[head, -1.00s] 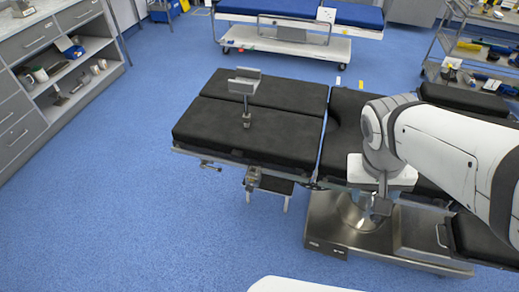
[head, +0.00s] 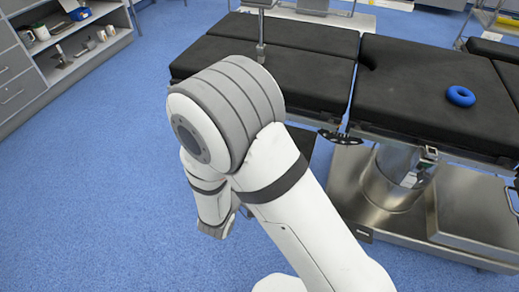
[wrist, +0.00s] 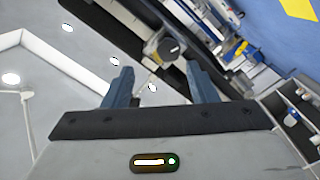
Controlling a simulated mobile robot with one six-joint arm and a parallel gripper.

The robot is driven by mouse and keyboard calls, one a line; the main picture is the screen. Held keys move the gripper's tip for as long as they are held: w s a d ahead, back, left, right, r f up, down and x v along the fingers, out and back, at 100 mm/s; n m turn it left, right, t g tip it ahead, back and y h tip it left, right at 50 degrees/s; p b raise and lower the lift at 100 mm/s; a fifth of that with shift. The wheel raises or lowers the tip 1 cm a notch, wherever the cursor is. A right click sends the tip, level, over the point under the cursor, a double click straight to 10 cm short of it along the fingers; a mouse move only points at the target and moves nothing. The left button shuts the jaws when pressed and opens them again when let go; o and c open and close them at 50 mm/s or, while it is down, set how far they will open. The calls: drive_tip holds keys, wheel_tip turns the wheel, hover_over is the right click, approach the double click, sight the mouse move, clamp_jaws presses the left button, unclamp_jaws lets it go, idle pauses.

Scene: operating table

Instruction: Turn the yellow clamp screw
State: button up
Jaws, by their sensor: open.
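My gripper (wrist: 158,69) is open and empty in the wrist view, its two dark fingers standing apart. A round grey clamp part with a dark knob face (wrist: 170,48) shows beyond the fingertips, roughly between them and apart from them. No yellow screw can be made out on it. In the head view my arm covers the spot by the table's near side rail where the clamp would show. Only a grey end part of my gripper (head: 216,229) shows there, low in front of the operating table (head: 310,75).
A blue ring (head: 460,96) lies on the table's right black pad. The steel table base (head: 400,190) is right of my arm. A grey shelf unit (head: 72,60) stands at the left; blue floor between is clear.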

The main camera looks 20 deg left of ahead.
drive_tip(key=w, duration=0.7)
drive_tip(key=shift+w+a+f+y, duration=0.15)
drive_tip(key=shift+f+y, duration=0.15)
drive_tip(key=shift+f, duration=0.1)
drive_tip(key=shift+c, duration=0.5)
